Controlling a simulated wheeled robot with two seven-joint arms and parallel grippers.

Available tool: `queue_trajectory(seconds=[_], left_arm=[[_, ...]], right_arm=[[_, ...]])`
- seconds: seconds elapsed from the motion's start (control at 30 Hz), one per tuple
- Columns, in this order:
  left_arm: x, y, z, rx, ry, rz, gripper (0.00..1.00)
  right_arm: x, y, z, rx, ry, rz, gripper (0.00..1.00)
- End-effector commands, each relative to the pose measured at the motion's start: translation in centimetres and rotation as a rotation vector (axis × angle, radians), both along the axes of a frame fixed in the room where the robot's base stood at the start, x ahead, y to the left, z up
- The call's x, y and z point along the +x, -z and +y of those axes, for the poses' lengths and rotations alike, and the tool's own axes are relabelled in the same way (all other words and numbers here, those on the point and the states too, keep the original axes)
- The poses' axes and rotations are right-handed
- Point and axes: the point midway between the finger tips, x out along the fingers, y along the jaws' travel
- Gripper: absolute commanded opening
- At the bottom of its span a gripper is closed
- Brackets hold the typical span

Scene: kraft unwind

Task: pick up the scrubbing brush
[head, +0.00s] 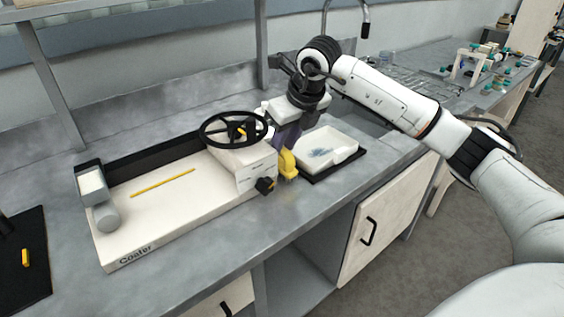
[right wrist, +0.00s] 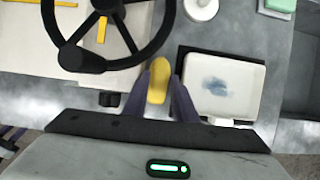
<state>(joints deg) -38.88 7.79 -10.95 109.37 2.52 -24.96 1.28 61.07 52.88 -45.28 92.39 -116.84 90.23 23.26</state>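The scrubbing brush appears to be the yellow upright piece (head: 288,164) on the grey counter, at the right end of the coater. It also shows in the right wrist view (right wrist: 158,82), where its lower part is hidden. My right gripper (head: 283,145) reaches down over it from above. In the right wrist view the two dark purple fingers (right wrist: 160,88) lie on either side of the yellow piece and seem to touch it, with no clear gap. Whether it is lifted off the counter cannot be told. My left gripper is not in view.
The white coater (head: 152,215) with its black handwheel (head: 205,122) stands left of the gripper, very close. A white tray (head: 345,147) with a blue smear lies to the right on a dark mat. A black knob (head: 265,186) sits at the coater's front corner. The front counter strip is clear.

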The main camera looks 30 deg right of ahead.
Motion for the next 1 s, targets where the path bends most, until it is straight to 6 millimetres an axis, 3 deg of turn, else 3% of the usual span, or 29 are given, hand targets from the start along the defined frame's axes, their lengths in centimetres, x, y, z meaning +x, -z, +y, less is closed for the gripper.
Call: queue_trajectory(seconds=[0.07, 0.2, 0.23, 0.73, 1.0], left_arm=[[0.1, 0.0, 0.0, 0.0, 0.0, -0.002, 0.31], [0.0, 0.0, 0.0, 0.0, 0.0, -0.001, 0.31], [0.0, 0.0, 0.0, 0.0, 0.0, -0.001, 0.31], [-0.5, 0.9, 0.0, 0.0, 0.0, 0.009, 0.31], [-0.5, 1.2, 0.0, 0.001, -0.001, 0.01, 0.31]], right_arm=[[0.0, 0.0, 0.0, 0.0, 0.0, 0.0, 0.25], [0.0, 0.0, 0.0, 0.0, 0.0, 0.0, 0.01], [0.0, 0.0, 0.0, 0.0, 0.0, 0.0, 0.0], [0.1, -0.8, -0.4, 0.002, 0.001, -0.004, 0.0], [0.1, -5.0, -0.4, 0.002, 0.001, -0.006, 0.0]])
